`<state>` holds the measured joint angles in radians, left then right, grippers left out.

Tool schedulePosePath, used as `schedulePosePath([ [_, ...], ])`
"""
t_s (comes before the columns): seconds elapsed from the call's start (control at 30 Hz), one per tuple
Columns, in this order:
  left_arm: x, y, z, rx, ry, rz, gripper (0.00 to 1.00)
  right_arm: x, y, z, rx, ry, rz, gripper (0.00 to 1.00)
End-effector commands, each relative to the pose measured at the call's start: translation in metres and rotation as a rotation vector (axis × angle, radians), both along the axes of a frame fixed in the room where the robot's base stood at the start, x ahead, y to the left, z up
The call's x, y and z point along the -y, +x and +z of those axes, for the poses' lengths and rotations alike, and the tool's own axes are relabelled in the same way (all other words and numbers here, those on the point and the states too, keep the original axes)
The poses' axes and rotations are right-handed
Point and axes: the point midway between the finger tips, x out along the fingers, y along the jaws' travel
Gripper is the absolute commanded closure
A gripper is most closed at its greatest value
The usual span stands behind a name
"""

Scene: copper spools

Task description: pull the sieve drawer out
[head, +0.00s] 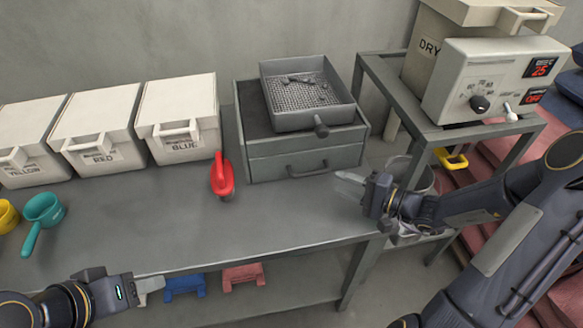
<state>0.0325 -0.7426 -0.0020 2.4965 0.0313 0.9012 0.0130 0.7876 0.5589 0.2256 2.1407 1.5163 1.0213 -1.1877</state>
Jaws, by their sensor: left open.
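The sieve drawer is a grey metal drawer (270,163) with a dark bar handle (307,170) on its front. It sits shut in a grey cabinet on the bench. A sieve tray (312,118) with a mesh floor and a short dark knob handle rests on the cabinet top, holding several dark bits. My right gripper (347,186) is open and empty, right of the drawer front and apart from the handle. My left gripper (150,288) is open and empty at the lower left, by the bench's front edge, far from the drawer.
A red scoop (222,177) lies on the bench (290,222) left of the cabinet. White lidded bins (178,120) stand at the left, with teal (43,209) and yellow (8,215) scoops before them. A dryer (495,78) stands at the right. Bench room before the drawer is clear.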

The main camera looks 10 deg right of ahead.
Motion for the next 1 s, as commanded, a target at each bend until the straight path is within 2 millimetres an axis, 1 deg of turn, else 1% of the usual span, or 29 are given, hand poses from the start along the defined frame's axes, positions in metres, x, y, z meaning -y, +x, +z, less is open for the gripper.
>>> schedulePosePath([
  [0.07,0.0,0.0,0.0,0.0,0.0,0.0,0.51,-0.001,0.005,-0.003,0.0,0.007,-0.012,0.66],
  [0.13,0.0,0.0,0.001,0.0,0.0,0.0,0.51,-0.007,0.01,-0.004,0.001,0.008,-0.012,0.66],
  [0.4,0.0,0.0,0.005,0.0,0.0,0.0,0.51,-0.04,0.038,-0.009,0.0,0.007,-0.008,0.66],
  [0.5,0.0,0.0,0.006,0.0,0.0,0.0,0.51,-0.048,0.046,-0.011,0.0,0.006,-0.007,0.66],
  [0.67,0.0,0.0,0.006,0.0,0.0,0.0,0.51,-0.055,0.053,-0.013,-0.001,0.006,-0.009,0.66],
  [0.9,0.0,0.0,0.006,0.0,0.0,0.0,0.51,-0.055,0.053,-0.013,0.0,0.005,-0.01,0.66],
  [0.97,0.0,0.0,0.006,0.0,0.0,0.0,0.51,-0.055,0.053,-0.013,0.0,0.005,-0.01,0.72],
  [1.0,0.0,0.0,0.006,0.0,0.0,0.0,0.51,-0.055,0.053,-0.013,0.0,0.005,-0.01,0.78],
])
